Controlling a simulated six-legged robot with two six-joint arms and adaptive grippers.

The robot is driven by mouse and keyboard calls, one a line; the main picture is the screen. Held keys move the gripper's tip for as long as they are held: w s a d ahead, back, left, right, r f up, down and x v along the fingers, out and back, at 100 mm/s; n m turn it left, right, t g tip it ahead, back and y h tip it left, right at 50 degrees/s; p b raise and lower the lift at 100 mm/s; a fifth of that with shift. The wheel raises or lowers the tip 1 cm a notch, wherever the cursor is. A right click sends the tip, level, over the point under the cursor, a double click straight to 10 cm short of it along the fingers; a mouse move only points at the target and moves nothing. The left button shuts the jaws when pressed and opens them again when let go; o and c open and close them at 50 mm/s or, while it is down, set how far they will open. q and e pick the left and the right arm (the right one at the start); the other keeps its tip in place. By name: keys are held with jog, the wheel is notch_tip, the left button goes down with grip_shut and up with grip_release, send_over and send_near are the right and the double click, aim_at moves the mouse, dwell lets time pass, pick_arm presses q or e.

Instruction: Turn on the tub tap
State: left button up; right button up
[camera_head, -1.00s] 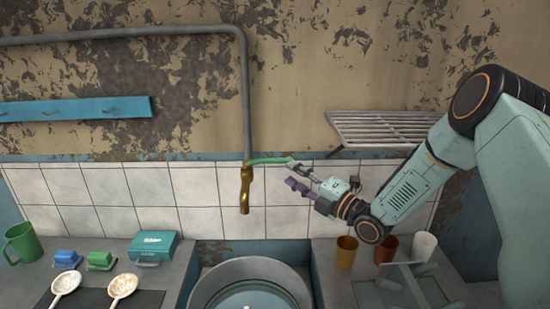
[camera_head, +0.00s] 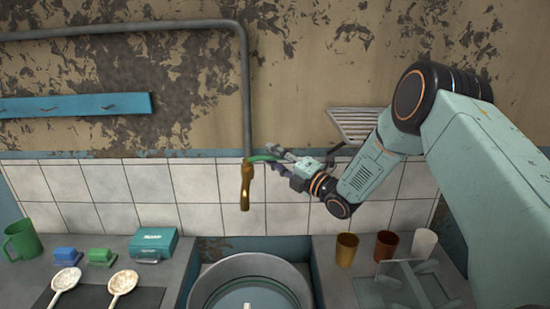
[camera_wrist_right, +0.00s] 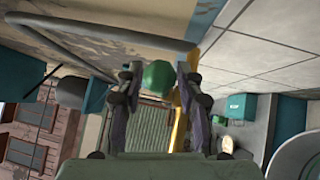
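The brass tap (camera_head: 246,188) hangs from the grey pipe above the tub, with its spout pointing down. Its green lever handle (camera_head: 262,158) sticks out to the right at the top. My right gripper (camera_head: 272,158) is at the outer end of this handle and hides part of it. In the right wrist view, the rounded green handle end (camera_wrist_right: 157,75) sits between the two fingertips of my right gripper (camera_wrist_right: 158,72). The fingers are apart, with visible gaps beside the handle. No water shows at the spout. My left gripper is not in view.
A round metal tub (camera_head: 205,285) sits below the tap. A teal soap box (camera_head: 154,244), a green mug (camera_head: 22,241) and two brushes are on the left counter. Several cups, including a brown one (camera_head: 346,250), stand right. A wall rack (camera_head: 358,124) is behind my right arm.

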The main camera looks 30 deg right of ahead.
jog(key=shift+c, duration=0.2)
jog(key=shift+s, duration=0.1)
grip_shut()
dwell(0.4)
